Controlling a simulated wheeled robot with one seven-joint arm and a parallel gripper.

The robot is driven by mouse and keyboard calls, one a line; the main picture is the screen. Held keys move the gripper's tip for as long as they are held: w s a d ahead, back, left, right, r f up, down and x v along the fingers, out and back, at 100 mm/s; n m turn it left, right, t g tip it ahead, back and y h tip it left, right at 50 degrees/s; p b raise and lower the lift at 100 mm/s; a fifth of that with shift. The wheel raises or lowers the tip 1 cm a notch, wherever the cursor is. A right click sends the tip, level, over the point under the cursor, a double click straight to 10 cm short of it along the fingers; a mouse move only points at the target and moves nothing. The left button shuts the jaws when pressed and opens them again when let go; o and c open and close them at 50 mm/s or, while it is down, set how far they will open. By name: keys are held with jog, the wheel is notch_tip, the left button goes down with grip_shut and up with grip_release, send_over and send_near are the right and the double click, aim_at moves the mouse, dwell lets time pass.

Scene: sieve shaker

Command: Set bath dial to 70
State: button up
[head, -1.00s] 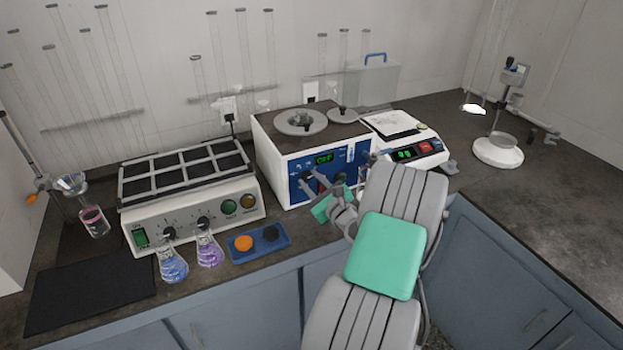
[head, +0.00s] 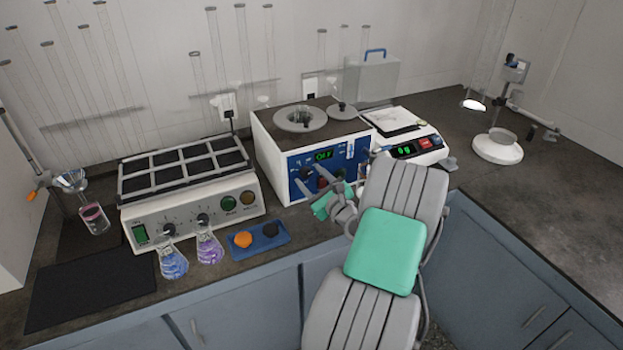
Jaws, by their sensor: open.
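The bath (head: 271,146) is a white box with a blue front panel and a round opening in its top, standing mid-counter against the wall. Its green display (head: 323,155) appears to read OFF. A dark dial (head: 305,172) shows on the left of the blue panel, partly hidden by my gripper. My gripper (head: 314,186) is open and empty, with its fingers close in front of the panel near the dial. I cannot tell whether a finger touches the dial. My arm hides the lower right of the panel.
A shaker (head: 190,213) with two knobs stands left of the bath. Blue (head: 172,262) and purple (head: 208,247) flasks and a blue tray (head: 272,246) stand in front of it. A balance (head: 414,149) stands right of the bath. Counter at far right is mostly clear.

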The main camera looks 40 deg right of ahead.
jog(key=v, duration=0.7)
jog(key=shift+s+b, duration=0.35)
jog(key=shift+b, duration=0.05)
